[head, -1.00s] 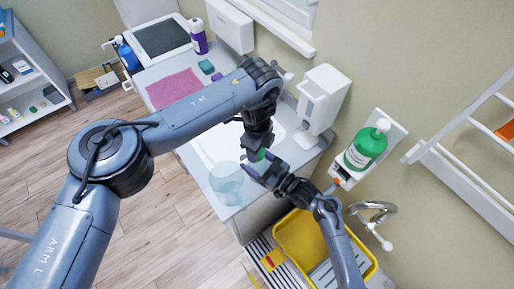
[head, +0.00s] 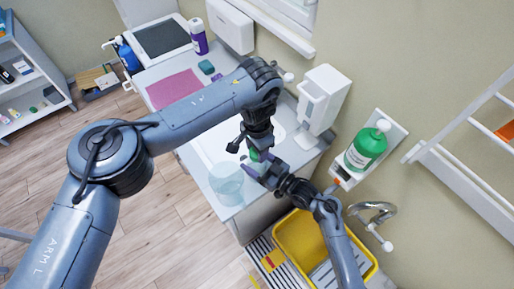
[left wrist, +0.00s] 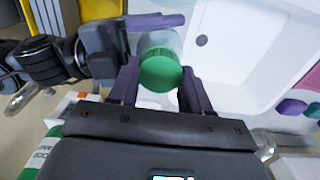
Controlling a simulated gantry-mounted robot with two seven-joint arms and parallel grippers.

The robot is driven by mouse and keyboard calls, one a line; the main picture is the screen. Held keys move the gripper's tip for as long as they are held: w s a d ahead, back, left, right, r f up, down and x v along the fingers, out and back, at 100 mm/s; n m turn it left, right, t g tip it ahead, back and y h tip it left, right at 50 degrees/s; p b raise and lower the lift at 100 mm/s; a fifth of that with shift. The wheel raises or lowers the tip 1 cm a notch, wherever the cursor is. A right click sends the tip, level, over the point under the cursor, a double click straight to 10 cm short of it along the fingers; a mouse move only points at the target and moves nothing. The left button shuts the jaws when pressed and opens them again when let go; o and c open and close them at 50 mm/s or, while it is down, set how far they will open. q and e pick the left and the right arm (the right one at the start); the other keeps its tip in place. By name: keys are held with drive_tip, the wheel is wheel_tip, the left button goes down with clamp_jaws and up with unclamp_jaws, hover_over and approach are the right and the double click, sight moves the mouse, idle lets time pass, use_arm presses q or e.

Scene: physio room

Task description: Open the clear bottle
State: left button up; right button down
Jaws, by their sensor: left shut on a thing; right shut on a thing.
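The clear bottle shows in the left wrist view as a see-through body (left wrist: 158,41) topped by a round green cap (left wrist: 161,70). In the head view only a bit of green (head: 254,156) shows between my grippers. My left gripper (left wrist: 160,86) is shut on the cap from above, with one purple finger on each side; in the head view it (head: 255,150) points down. My right gripper (head: 257,170) comes in from the lower right and is shut on the bottle body below the cap. Its purple finger (left wrist: 158,21) also shows in the left wrist view.
A yellow tray (head: 300,238) lies in front, and a green bottle (head: 367,148) sits in a wall holder to the right.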

use_arm(q)
drive_tip(key=shift+r, duration=0.1)
idle(0.3)
drive_tip(key=shift+r, duration=0.95)
drive_tip(key=shift+r, duration=2.05)
use_arm(e)
unclamp_jaws()
